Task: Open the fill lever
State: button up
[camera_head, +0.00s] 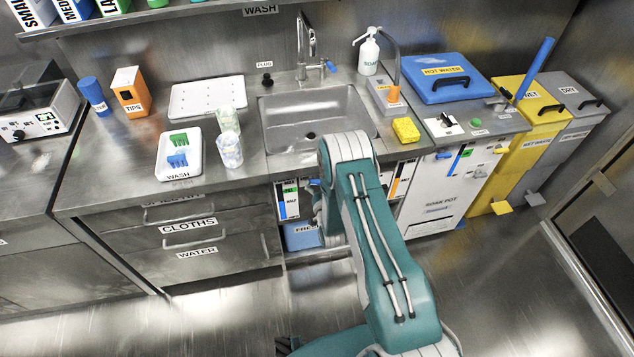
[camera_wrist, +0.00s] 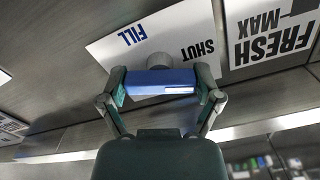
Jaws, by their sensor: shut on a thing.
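In the wrist view, the blue fill lever (camera_wrist: 165,83) lies level across the picture, between the two fingers of my gripper (camera_wrist: 164,88). The gripper is shut on it. A round grey hub (camera_wrist: 160,60) shows just behind the lever. The white label plate (camera_wrist: 165,38) behind it reads FILL on the left and SHUT on the right, with SHUT upside down. In the head view, my arm reaches down in front of the sink cabinet and hides the lever and most of the gripper.
A FRESH MAX label (camera_wrist: 275,35) is beside the lever plate. In the head view, a blue container (camera_head: 302,237) stands under the sink (camera_head: 312,112). Drawers (camera_head: 195,247) are to the left and the soak pot cabinet (camera_head: 437,205) to the right. The floor in front is clear.

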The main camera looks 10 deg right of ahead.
jog(key=o, duration=0.9)
jog(key=s, duration=1.2)
jog(key=shift+w, duration=0.1)
